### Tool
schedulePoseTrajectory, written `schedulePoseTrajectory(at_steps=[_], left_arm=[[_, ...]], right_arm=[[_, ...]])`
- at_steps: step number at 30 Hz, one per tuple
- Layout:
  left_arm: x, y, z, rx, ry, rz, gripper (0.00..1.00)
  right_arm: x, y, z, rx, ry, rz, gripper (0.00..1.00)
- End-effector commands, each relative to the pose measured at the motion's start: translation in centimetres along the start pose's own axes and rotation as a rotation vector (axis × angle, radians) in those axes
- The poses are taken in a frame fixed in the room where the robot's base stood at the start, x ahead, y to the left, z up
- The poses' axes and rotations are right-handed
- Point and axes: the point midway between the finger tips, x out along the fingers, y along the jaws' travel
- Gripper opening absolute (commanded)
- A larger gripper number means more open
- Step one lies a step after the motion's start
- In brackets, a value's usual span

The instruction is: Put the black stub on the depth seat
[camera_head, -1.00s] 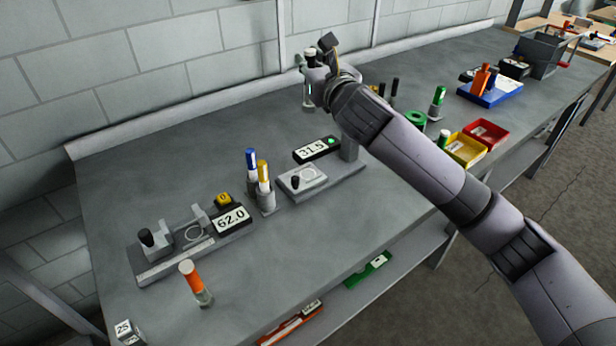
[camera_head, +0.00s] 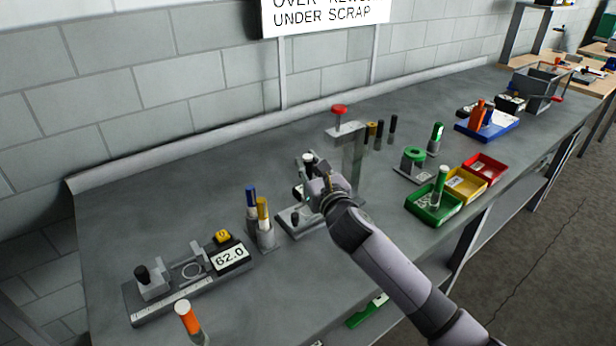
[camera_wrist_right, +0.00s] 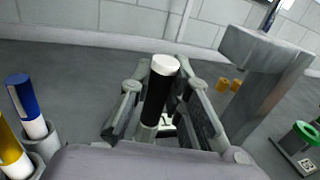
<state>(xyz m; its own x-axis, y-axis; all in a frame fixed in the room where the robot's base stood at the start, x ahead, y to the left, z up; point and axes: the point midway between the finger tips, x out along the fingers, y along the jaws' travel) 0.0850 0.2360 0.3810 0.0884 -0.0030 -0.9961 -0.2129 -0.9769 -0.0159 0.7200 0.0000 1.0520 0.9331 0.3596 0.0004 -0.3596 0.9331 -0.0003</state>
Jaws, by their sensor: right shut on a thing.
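The black stub (camera_wrist_right: 155,98), a black tube with a white end, stands roughly upright between the fingers of my right gripper (camera_wrist_right: 158,112), which is shut on it. In the head view, my right gripper (camera_head: 312,168) is just left of a grey post (camera_head: 352,165) with a red knob. The post's gauge has a grey base (camera_head: 290,222) with a small black knob. This seems to be the depth gauge; my gripper and arm hide most of it, and I cannot make out its seat. My left gripper is out of view.
Left of the gauge stand blue (camera_head: 251,196) and yellow (camera_head: 263,210) markers in holders. A ruler gauge reading 62.0 (camera_head: 230,258) is further left. Green (camera_head: 424,215), yellow (camera_head: 458,191) and red trays are to the right.

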Motion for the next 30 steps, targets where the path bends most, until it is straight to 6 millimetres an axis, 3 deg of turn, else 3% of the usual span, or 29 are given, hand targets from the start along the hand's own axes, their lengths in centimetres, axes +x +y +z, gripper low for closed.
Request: schedulePoseTrajectory(at_steps=[1, 5, 17, 18, 26, 30], left_arm=[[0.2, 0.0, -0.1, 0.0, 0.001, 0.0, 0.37], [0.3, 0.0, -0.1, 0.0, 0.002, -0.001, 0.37], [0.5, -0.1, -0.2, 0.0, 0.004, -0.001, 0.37], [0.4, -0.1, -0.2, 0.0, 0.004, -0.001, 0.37], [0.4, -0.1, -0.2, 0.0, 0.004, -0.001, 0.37], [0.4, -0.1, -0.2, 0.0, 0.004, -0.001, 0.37]], right_arm=[[0.0, 0.0, -1.2, 0.004, 0.004, -0.001, 0.0], [0.0, 0.0, -2.8, 0.002, 0.002, -0.001, 0.0], [0.0, 0.0, -3.3, -0.001, 0.0, 0.0, 0.0], [0.0, 0.0, -3.3, 0.0, 0.002, 0.0, 0.2], [0.0, 0.0, -3.3, 0.0, 0.002, -0.001, 0.37], [0.0, 0.0, -3.3, 0.0, 0.002, -0.001, 0.37]])
